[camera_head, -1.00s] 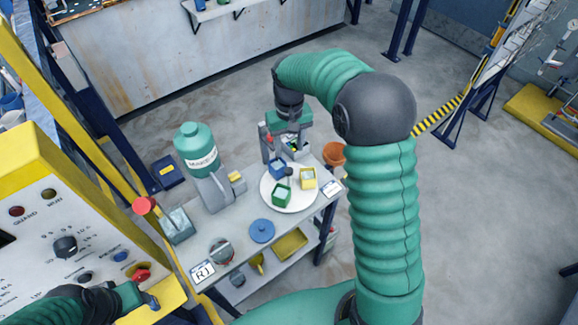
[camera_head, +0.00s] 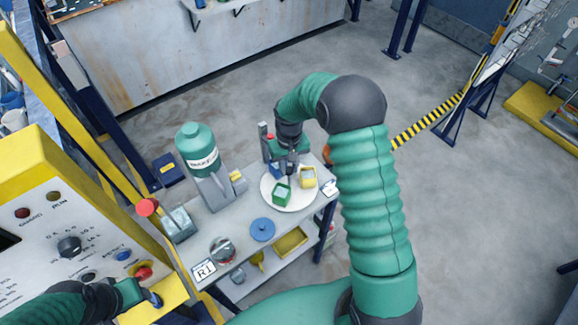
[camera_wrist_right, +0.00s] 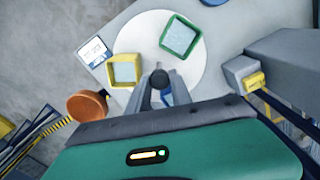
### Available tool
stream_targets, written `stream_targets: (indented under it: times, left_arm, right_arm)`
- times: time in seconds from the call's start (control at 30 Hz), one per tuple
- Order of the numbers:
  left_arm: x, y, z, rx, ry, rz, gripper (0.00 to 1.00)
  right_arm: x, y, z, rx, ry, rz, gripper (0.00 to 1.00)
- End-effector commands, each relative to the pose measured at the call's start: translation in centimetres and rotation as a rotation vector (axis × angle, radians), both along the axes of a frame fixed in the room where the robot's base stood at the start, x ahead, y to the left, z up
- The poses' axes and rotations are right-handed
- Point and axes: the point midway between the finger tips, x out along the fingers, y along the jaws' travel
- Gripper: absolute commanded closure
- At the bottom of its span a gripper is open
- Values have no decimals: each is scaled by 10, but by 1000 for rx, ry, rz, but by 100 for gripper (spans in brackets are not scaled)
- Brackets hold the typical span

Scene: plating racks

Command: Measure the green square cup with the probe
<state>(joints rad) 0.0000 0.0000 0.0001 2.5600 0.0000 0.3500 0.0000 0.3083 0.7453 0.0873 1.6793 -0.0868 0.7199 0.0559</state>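The green square cup (camera_head: 282,195) stands on a round white plate (camera_head: 294,206) on the bench. It also shows in the wrist view (camera_wrist_right: 180,38), with a pale filling. My right gripper (camera_head: 290,168) is over the plate, just behind the green cup. In the wrist view its grey fingers (camera_wrist_right: 160,92) close around a dark, round-ended piece that looks like the probe (camera_wrist_right: 160,78); the tip is apart from the green cup in the picture. A yellow square cup (camera_head: 307,178) is to the right. A blue cup (camera_wrist_right: 167,99) is mostly hidden by the fingers. My left gripper (camera_head: 143,296) is by the control panel.
A green-and-grey dispenser (camera_head: 197,150) stands left on the bench. A blue disc (camera_head: 262,229) and a label card (camera_head: 204,271) lie nearer. An orange bowl (camera_wrist_right: 87,105) is beyond the plate's edge. The yellow panel (camera_head: 45,215) is close at left.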

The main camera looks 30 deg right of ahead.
Motion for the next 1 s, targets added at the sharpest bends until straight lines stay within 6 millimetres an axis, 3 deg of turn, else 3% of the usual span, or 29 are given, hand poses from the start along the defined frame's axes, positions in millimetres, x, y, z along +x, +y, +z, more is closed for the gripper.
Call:
stream_targets:
  times: [0.03,0.17,1.0]
  left_arm:
    - [0,0,0,0,0,0,59]
    - [0,0,0,0,0,0,59]
    - [0,0,0,0,0,0,59]
  right_arm:
    - [0,-1,0,-1,0,0,85]
    - [0,-1,0,-2,0,-1,100]
    - [0,-1,1,-2,-1,-1,100]
